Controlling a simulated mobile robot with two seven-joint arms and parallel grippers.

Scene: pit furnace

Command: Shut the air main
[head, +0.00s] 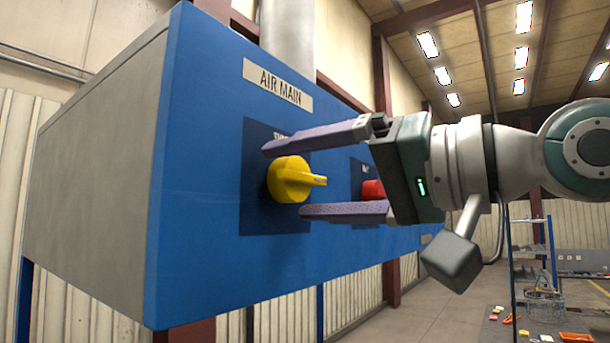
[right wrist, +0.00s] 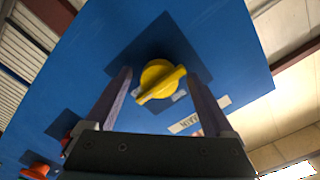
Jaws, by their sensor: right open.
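A yellow knob (head: 288,180) sits on a dark square plate on the front of a blue panel (head: 200,200), under a label reading AIR MAIN (head: 278,86). Its grip bar points right in the head view. The knob also shows in the right wrist view (right wrist: 160,78), between the two fingers. My right gripper (head: 284,181) is open, one finger above the knob and one below it. Gaps show between the fingers and the knob in the right wrist view. Part of the small writing above the knob is hidden by the upper finger. My left gripper is not in view.
A red knob (head: 373,188) is farther right on the panel, partly hidden by my right gripper. A grey pipe (head: 287,35) rises behind the box. A shelf (head: 530,250) and a wire basket (head: 545,304) stand at the lower right. Open floor shows below the panel.

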